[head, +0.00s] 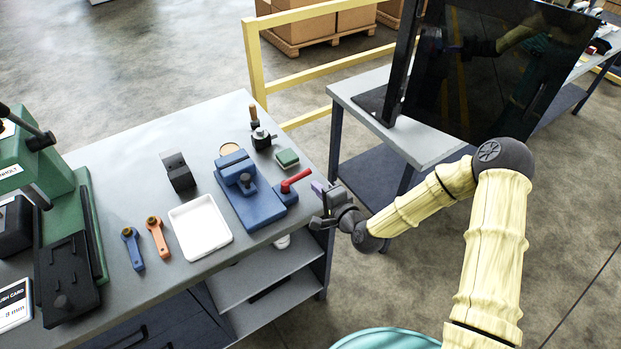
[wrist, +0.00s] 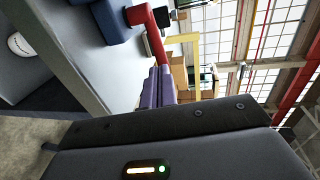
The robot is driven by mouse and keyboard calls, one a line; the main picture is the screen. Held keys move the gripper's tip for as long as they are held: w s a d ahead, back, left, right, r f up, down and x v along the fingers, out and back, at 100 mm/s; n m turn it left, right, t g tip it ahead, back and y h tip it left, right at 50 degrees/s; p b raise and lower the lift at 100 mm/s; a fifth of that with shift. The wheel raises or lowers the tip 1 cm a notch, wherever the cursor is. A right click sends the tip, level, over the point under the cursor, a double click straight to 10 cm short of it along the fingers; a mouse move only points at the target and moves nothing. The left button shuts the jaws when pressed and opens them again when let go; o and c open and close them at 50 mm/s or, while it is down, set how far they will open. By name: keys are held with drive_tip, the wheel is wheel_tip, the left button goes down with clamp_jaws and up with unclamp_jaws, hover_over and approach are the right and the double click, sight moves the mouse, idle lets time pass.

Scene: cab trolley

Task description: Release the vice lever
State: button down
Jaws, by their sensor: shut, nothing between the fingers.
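The blue vice (head: 248,190) stands on the grey bench near its right edge. Its red lever (head: 296,181) sticks up and to the right from the vice's front right corner. In the wrist view the lever (wrist: 151,36) shows just beyond my fingers, with part of the blue vice (wrist: 112,20) at its upper left. My gripper (head: 319,186), with purple fingers, is just right of the lever's free end, off the bench edge. The fingers (wrist: 158,88) are shut with nothing held. I cannot tell whether they touch the lever.
A white tray (head: 200,227), a black block (head: 178,170), a green-topped block (head: 287,158) and orange (head: 156,238) and blue (head: 132,247) wrenches lie on the bench. A green press (head: 75,215) stands left. A second table with a dark screen (head: 490,75) is behind my arm.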

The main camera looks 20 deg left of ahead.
sight(297, 180)
drive_tip(key=shift+p+x, duration=0.5)
drive_tip(key=shift+x, duration=1.55)
